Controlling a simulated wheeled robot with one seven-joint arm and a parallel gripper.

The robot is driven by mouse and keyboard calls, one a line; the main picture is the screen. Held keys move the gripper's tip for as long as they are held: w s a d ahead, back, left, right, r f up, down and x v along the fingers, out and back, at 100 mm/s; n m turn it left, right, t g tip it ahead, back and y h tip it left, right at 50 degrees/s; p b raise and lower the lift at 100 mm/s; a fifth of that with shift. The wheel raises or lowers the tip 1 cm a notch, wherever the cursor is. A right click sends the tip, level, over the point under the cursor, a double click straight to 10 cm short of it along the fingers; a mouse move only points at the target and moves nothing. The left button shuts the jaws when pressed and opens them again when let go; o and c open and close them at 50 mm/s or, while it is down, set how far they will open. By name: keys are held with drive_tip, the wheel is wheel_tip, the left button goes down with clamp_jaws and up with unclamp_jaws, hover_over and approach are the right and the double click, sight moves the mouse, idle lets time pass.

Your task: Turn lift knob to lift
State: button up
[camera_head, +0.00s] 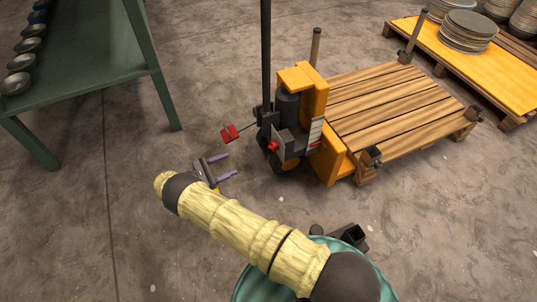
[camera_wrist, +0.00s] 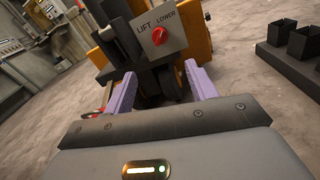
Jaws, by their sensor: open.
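The lift knob (camera_wrist: 158,36) is small and red. It sits on a grey panel (camera_wrist: 157,28) marked LIFT on the left and LOWER on the right; which mark it points to is not clear. In the head view the red knob (camera_head: 273,146) shows on the near side of the orange pallet truck (camera_head: 298,80). My gripper (camera_head: 224,167) is to the left of the knob, its purple fingers apart and empty, pointing toward the truck. In the wrist view my gripper (camera_wrist: 160,75) is below the panel, apart from the knob, with the dark wheel beyond the fingers.
The truck's black mast (camera_head: 266,50) rises behind the panel. A red-ended handle (camera_head: 231,133) sticks out left, near my fingers. A wooden pallet (camera_head: 395,105) lies to the right. A green table (camera_head: 85,52) with bowls stands at left. Bare floor lies between.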

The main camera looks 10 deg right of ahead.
idle(0.3)
drive_tip(key=b, duration=0.4)
approach(273, 146)
drive_tip(key=w+f+x, duration=0.1)
drive_tip(key=f+x, duration=0.1)
drive_tip(key=x, duration=0.7)
drive_tip(key=shift+s+a+r, duration=0.1)
drive_tip(key=shift+a+r, duration=0.15)
drive_tip(key=c, duration=1)
